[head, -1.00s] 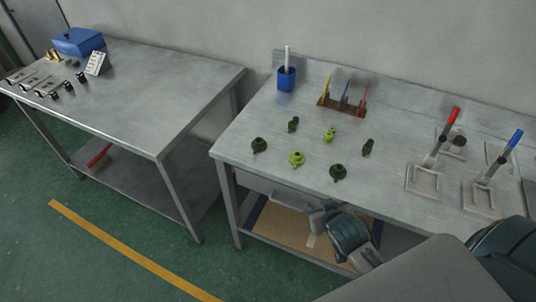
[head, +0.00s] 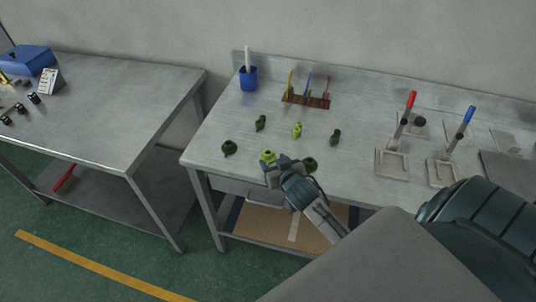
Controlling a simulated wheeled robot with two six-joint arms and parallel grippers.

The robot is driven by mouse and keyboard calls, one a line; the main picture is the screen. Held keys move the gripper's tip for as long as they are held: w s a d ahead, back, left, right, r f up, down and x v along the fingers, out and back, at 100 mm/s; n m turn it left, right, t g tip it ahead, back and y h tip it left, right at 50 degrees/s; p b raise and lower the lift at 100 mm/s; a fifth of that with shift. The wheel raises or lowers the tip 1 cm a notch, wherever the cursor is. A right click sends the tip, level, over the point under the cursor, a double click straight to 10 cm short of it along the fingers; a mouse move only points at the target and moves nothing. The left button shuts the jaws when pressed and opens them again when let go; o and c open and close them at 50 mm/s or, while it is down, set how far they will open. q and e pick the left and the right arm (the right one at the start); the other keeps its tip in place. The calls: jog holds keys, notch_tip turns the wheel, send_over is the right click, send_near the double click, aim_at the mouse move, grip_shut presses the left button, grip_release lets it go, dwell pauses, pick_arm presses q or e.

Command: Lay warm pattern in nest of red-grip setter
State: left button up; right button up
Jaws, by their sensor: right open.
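Several small green patterns lie on the right bench. Two are bright yellow-green: one at the front (head: 268,156) and one further back (head: 297,130). The others are dark green, such as the ones at the left (head: 229,149) and right (head: 335,137). The red-grip setter (head: 392,164) stands to the right, its red handle raised and its flat nest looking empty. My right gripper (head: 280,165) is open at the bench's front edge, close by the front bright pattern and partly covering a dark one (head: 310,164). Whether it touches either is unclear. My left gripper is out of view.
A blue-grip setter (head: 441,174) stands right of the red one. A blue cup (head: 248,79) and a rack (head: 305,101) of coloured tools stand at the back. A second bench (head: 120,100) is at left, across a gap. The bench between patterns and setters is clear.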

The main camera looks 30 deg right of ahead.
aim_at(270, 155)
jog(key=p+x, duration=0.2)
jog(key=x, duration=0.2)
jog(key=shift+w+d, duration=0.2)
jog(key=shift+w, duration=0.1)
jog(key=shift+w+f, duration=0.2)
jog(key=shift+w, duration=0.1)
jog(key=shift+s, duration=0.1)
jog(key=shift+c, duration=0.2)
jog(key=c, duration=0.6)
